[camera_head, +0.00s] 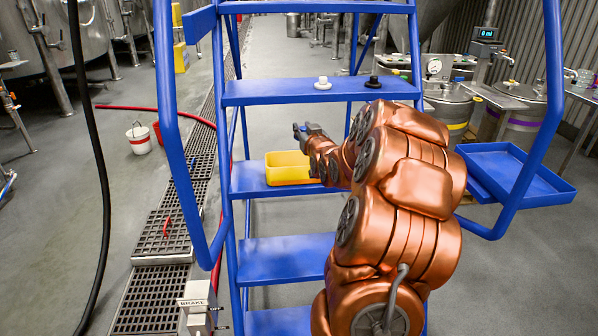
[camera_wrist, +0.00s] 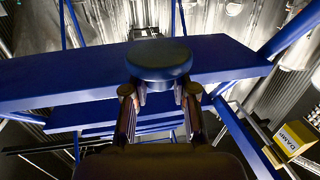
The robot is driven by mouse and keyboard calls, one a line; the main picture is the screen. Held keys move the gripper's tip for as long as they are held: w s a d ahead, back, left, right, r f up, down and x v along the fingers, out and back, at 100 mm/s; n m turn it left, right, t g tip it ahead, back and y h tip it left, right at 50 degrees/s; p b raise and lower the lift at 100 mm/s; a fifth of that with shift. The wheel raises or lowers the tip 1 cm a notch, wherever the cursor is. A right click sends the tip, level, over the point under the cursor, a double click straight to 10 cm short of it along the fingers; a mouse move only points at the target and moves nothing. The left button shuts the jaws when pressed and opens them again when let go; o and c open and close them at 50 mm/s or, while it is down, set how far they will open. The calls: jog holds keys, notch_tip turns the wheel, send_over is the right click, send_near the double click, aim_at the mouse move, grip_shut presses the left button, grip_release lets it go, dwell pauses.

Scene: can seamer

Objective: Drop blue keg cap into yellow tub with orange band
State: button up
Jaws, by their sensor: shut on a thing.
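The blue keg cap (camera_wrist: 160,58) is a round, dark blue disc held between my two fingertips in the wrist view. My gripper (camera_wrist: 160,92) is shut on it. The tub does not show in the wrist view.
On the blue step (camera_head: 262,92) above stand a white cap (camera_head: 323,83) and a black cap (camera_head: 373,82). Blue ladder rails (camera_head: 180,130) flank the steps. A blue tray (camera_head: 515,172) is at right. White and red buckets (camera_head: 139,138) stand on the floor at left.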

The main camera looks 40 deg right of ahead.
jog(key=shift+f, duration=1.15)
jog(key=o, duration=1)
jog(key=shift+a, duration=0.1)
jog(key=shift+v, duration=3.75)
jog(key=shift+w, duration=0.1)
